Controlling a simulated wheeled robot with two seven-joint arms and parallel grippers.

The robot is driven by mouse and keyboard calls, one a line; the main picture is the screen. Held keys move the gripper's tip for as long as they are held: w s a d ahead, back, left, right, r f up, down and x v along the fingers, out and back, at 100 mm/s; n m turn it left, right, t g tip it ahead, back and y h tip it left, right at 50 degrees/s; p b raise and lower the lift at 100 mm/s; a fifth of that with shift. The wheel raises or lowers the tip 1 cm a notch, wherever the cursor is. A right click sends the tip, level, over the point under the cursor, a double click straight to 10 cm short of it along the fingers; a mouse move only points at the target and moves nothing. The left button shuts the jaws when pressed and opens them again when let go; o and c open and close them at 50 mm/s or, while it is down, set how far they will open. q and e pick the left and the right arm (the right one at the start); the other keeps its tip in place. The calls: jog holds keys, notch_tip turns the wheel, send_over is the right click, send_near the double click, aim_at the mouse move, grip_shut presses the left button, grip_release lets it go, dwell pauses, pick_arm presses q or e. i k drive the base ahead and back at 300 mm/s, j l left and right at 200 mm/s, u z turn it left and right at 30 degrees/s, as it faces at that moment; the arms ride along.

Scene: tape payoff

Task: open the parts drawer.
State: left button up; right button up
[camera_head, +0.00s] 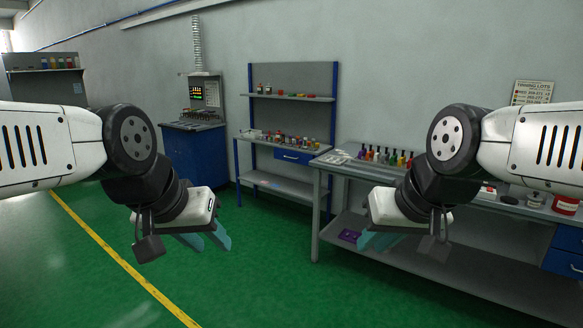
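A blue drawer (292,156) with a small light handle sits under the top of the back workbench, and its front looks flush, so it appears shut. More blue drawer fronts (564,250) show at the right edge, under the nearer bench, partly cut off by the picture. I cannot tell by a label which is the parts drawer. My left gripper (208,242) hangs over the green floor with its teal fingers apart, empty. My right gripper (378,241) hangs in front of the nearer bench, fingers apart and empty. Both are well away from the back drawer.
The nearer grey bench (330,164) holds several bottles (384,156) and jars, with a purple item (349,236) on its lower shelf. A blue cabinet (196,152) with a screen stands at the back left. Green floor (255,270) is clear in front.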

aim_at(304, 159)
jog(key=i, duration=1.65)
jog(key=i+u, duration=0.15)
jog(key=i, duration=0.35)
jog(key=i+l+u, duration=0.15)
jog(key=i, duration=0.3)
jog(key=i+l+u, duration=0.15)
jog(key=i, duration=0.35)
jog(key=i+l+u, duration=0.1)
jog(key=i, duration=0.4)
jog(key=i+l+u, duration=0.55)
jog(key=i+l, duration=0.15)
jog(key=i, duration=0.05)
